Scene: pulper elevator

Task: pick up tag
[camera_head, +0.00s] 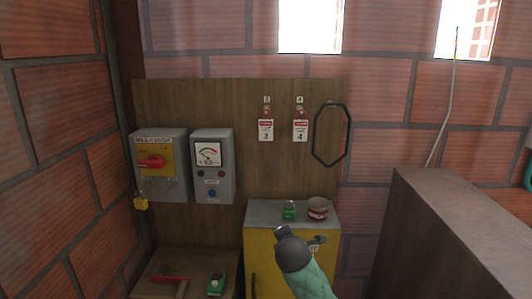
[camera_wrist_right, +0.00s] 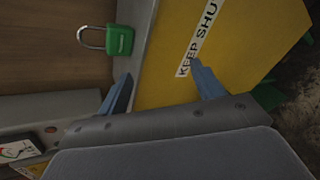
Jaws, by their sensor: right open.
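Two red-and-white tags hang on the wooden board in the head view, tag 3 (camera_head: 265,130) on the left and tag 4 (camera_head: 300,130) on the right. Each hangs with a red padlock-like piece under a small number label. My right gripper (camera_wrist_right: 160,76) is open and empty in the right wrist view, its fingers in front of the yellow cabinet (camera_wrist_right: 160,65) with its "KEEP SHUT" label. In the head view my right arm reaches up in front of that cabinet, well below the tags, and mostly hides the gripper. My left gripper is not in view.
A green padlock (camera_head: 289,211) and a round tin (camera_head: 318,208) stand on the cabinet top (camera_head: 262,213). A black loop (camera_head: 331,133) hangs right of the tags. The switch box (camera_head: 160,178) and gauge box (camera_head: 212,180) are at left. A brown block (camera_head: 450,225) stands at right.

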